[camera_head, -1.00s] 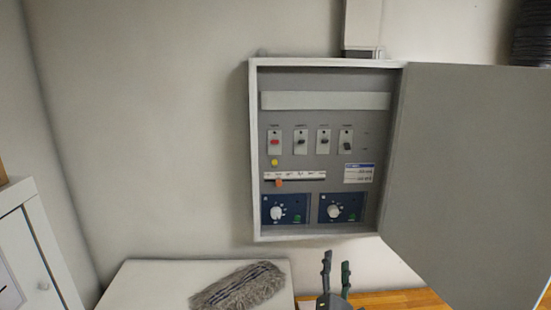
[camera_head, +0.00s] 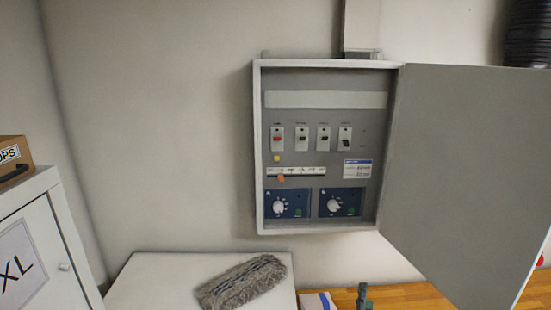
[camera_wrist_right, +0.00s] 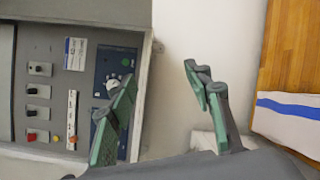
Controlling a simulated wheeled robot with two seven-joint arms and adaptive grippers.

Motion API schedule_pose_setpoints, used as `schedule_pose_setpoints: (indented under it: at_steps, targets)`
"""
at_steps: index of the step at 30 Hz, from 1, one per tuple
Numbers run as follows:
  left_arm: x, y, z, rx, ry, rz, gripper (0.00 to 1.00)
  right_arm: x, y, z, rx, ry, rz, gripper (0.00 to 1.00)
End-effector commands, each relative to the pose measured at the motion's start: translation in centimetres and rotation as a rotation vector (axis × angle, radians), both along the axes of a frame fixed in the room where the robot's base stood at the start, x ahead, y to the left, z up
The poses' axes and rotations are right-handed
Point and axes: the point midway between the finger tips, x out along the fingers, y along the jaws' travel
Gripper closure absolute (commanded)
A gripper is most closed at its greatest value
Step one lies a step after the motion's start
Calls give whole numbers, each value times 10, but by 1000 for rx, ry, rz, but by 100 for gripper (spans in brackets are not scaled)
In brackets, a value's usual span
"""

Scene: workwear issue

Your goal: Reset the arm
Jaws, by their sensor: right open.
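My right gripper (camera_head: 363,296) shows only as a dark green-tipped finger at the bottom edge of the head view, below the wall panel, over the wooden surface. In the right wrist view my right gripper (camera_wrist_right: 160,82) has its two green-padded fingers spread apart with nothing between them. The open grey control panel (camera_head: 318,72) hangs on the wall, with several switches, a slider and two dials; it also shows sideways in the right wrist view (camera_wrist_right: 60,85). The fingers are in front of it, and I see no contact. My left gripper is not in view.
The panel door (camera_head: 465,170) stands open to the right. A white surface (camera_head: 140,280) bears a grey fluffy duster (camera_head: 240,282). A white item with a blue stripe (camera_head: 318,301) lies on the wooden top (camera_head: 410,296). A white cabinet (camera_head: 45,235) stands left.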

Motion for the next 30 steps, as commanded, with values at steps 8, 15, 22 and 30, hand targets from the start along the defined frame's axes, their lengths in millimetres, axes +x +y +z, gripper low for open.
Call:
schedule_pose_setpoints:
  at_steps: [8,15,22,30]
  targets:
    - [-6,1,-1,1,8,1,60,-81,-68,-122,534,142,-157,54]
    - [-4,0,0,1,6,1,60,-205,-99,-233,1083,278,-427,54]
    - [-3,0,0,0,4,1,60,-292,-94,-279,1384,350,-639,54]
    - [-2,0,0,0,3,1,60,-364,-82,-301,1584,405,-828,54]
